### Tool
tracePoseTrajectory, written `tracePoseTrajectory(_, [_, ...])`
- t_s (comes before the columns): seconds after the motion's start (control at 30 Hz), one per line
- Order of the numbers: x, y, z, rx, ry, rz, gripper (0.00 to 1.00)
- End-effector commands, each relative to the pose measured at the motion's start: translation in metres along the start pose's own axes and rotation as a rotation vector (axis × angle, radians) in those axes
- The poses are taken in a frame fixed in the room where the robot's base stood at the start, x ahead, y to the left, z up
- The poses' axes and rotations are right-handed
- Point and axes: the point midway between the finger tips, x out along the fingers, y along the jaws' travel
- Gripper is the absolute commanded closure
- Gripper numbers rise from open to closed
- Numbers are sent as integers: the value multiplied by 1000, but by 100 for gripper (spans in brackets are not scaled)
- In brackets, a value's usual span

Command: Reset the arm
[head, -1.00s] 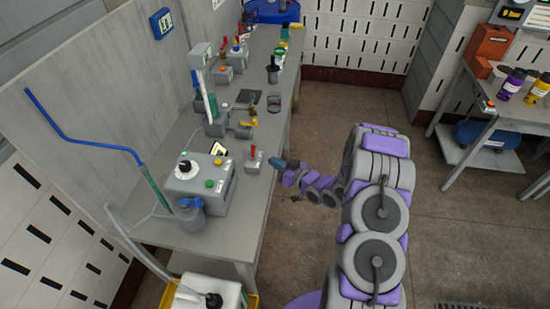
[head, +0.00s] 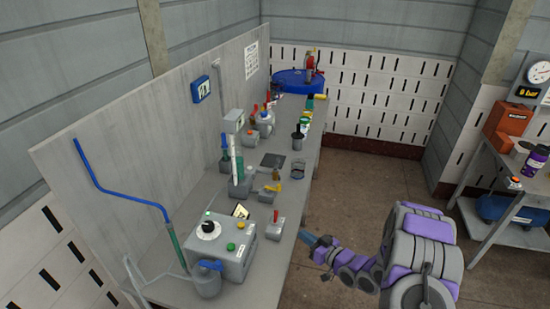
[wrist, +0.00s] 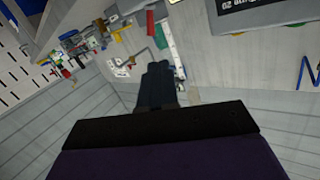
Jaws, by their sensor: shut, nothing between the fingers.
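My arm, purple and grey, reaches in from the lower right of the head view. My gripper (head: 307,238) is at its tip, beside the front edge of the workbench (head: 262,255), near a small grey box with a red lever (head: 276,226). In the wrist view my gripper (wrist: 158,72) is dark, its fingers together with nothing held. The wrist view looks along it toward the bench, tilted over.
A grey control box (head: 222,245) with a black knob and a grey jug (head: 207,280) stand at the bench's near end. A blue drum (head: 297,82) stands at the far end. A side table with an orange box (head: 508,118) is at right. The floor between is open.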

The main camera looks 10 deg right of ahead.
Motion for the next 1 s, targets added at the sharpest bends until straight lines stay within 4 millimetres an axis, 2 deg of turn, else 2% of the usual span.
tracePoseTrajectory(0.17, [-1, 10, -3, -26, -44, 21, 100])
tracePoseTrajectory(0.33, [4, 22, -12, -118, -208, 103, 100])
tracePoseTrajectory(0.53, [-7, 31, -32, -206, -435, 246, 100])
tracePoseTrajectory(0.77, [-44, 39, -64, -232, -648, 416, 100])
tracePoseTrajectory(0.87, [-66, 33, -78, -220, -730, 483, 100])
tracePoseTrajectory(1.0, [-100, 16, -95, -183, -844, 568, 100])
